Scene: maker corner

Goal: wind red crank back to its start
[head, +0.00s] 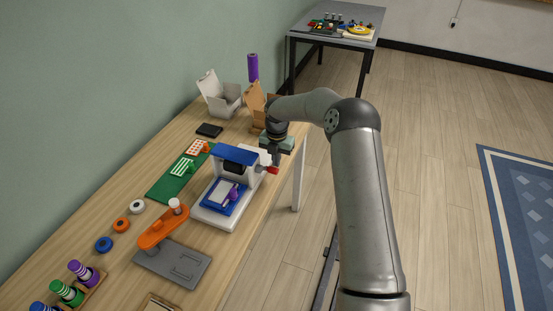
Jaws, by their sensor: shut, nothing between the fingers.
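The red crank (272,170) shows as a small red piece at the right side of a white machine with a blue top (235,155). A black block sits under the blue top, and a blue plate with a purple piece lies on the white base (209,217). My gripper (275,163) is shut and empty, pointing down right at the crank. I cannot tell whether it touches the crank. The gripper body hides part of the crank and its shaft, so its exact angle is unclear.
An orange lever device (158,234) on a grey base stands in front of the machine. A green board (170,186) lies left of it. Free floor lies right of the table edge.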

